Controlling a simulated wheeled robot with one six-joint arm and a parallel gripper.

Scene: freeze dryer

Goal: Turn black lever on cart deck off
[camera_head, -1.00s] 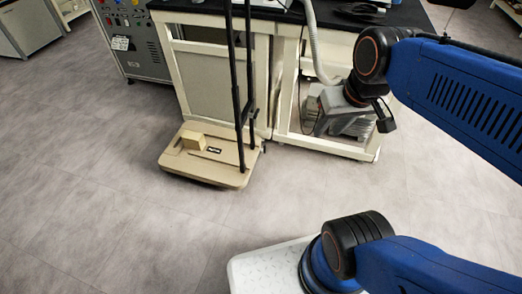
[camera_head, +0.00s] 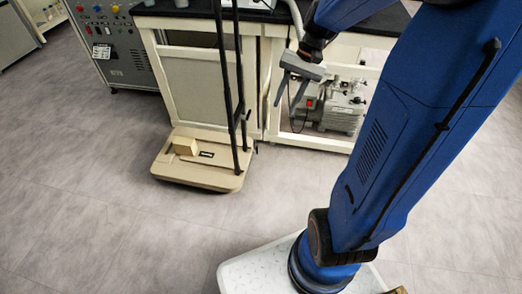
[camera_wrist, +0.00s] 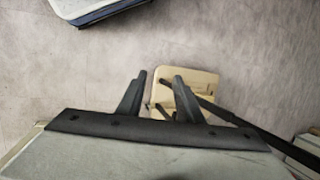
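The cart is a low beige deck (camera_head: 200,178) with a tall black handle frame (camera_head: 236,90), standing on the floor left of centre. My gripper (camera_head: 285,104) is open and empty in the air, right of the cart's handle. In the wrist view the gripper's fingers (camera_wrist: 160,78) are apart, with the deck (camera_wrist: 203,80) beyond them and small dark parts partly hidden between and behind them.
A bench with a black top (camera_head: 265,13) stands behind the cart. A grey pump (camera_head: 335,108) with a red switch sits under it at right. A grey control cabinet (camera_head: 118,50) is at the back left. The floor (camera_head: 90,190) left and in front is clear.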

